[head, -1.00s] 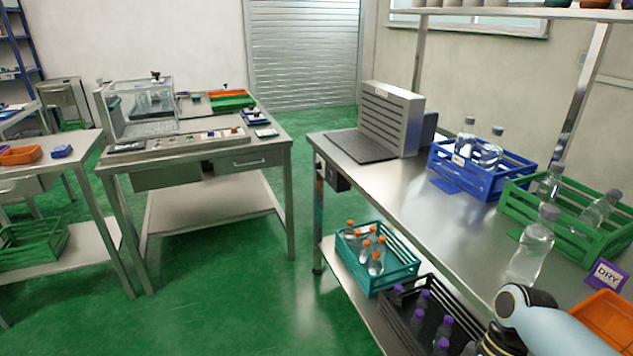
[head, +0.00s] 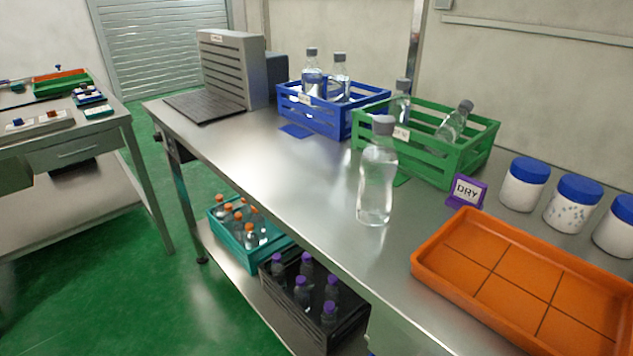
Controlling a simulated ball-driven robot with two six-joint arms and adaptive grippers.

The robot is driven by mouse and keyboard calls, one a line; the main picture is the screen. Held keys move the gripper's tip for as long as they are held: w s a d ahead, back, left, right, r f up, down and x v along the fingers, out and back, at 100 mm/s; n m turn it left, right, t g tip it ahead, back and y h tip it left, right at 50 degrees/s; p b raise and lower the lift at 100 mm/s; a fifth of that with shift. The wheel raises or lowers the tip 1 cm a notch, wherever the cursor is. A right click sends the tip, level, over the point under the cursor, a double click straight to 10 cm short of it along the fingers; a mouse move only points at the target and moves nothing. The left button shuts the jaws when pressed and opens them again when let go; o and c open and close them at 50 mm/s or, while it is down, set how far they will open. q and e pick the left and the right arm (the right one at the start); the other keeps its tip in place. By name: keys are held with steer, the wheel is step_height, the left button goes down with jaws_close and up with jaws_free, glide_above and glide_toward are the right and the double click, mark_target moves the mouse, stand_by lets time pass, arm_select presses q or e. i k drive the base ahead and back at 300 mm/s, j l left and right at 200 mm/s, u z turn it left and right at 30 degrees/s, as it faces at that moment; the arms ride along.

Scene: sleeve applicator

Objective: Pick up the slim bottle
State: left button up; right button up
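A clear bottle with a grey cap (head: 377,185) stands upright on the steel bench, apart from the crates; its body narrows at the waist. Two clear, dark-capped bottles stand in the blue crate (head: 330,121): a left one (head: 312,84) and a right one (head: 340,90). The green crate (head: 418,160) holds an upright bottle (head: 401,105) and a tilted bottle (head: 453,124); the crate hides their lower parts. I cannot tell for sure which bottle is the slim one. Neither of my grippers shows in the head view.
An orange divided tray (head: 500,290) lies empty at the front right. A purple-framed DRY sign (head: 466,191) and blue-lidded jars (head: 524,184) stand behind it. A grey slatted unit (head: 232,70) is at the bench's far end. Below are a teal crate (head: 238,256) and a black crate (head: 330,335) of bottles.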

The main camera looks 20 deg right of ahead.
mark_target(454, 124)
steer(key=k+j+z, duration=0.2)
steer(key=j, duration=0.25)
steer(key=k+j+z, duration=0.2)
steer(key=k+j, duration=0.2)
